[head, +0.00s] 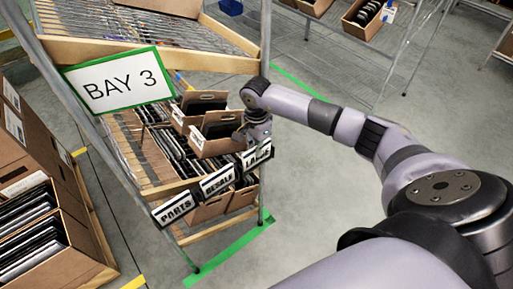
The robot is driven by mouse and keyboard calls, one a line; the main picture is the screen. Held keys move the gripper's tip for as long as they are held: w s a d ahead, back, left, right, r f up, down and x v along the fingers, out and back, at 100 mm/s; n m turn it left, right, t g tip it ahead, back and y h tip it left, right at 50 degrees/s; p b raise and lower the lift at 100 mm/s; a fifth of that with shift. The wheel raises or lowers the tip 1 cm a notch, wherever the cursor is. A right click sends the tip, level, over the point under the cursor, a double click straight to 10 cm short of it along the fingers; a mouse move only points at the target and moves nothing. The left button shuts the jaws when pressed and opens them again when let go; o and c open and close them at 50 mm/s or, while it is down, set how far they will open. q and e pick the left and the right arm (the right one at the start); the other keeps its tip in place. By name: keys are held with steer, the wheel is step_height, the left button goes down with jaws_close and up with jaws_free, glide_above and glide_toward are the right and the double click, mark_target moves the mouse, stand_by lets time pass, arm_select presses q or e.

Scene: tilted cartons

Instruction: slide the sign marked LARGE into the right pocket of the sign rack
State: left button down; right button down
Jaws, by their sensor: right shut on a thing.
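The LARGE sign (257,157) is a small dark-framed white plate at the right end of the front edge of the tilted shelf. My right gripper (256,143) is directly above it, shut on its upper part. The sign rack runs along that front edge, with the PARTS sign (174,208) at left and the RESALE sign (218,180) in the middle. The right pocket is hidden behind the LARGE sign and gripper, so I cannot tell whether the sign sits in it. My left gripper is not in view.
Open cartons (215,132) with dark flat items stand on the shelf behind the signs, close to my right gripper. A BAY 3 board (120,82) hangs at upper left. More cartons (30,235) stand at lower left. The floor (320,200) right of the shelf is clear.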

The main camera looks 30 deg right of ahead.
steer(key=shift+f+b, duration=0.4)
steer(key=shift+b, duration=0.05)
stand_by(0.3)
stand_by(0.3)
steer(key=c, duration=1.7)
jaws_free()
steer(key=shift+o, duration=0.2)
step_height(320, 180, up, 12)
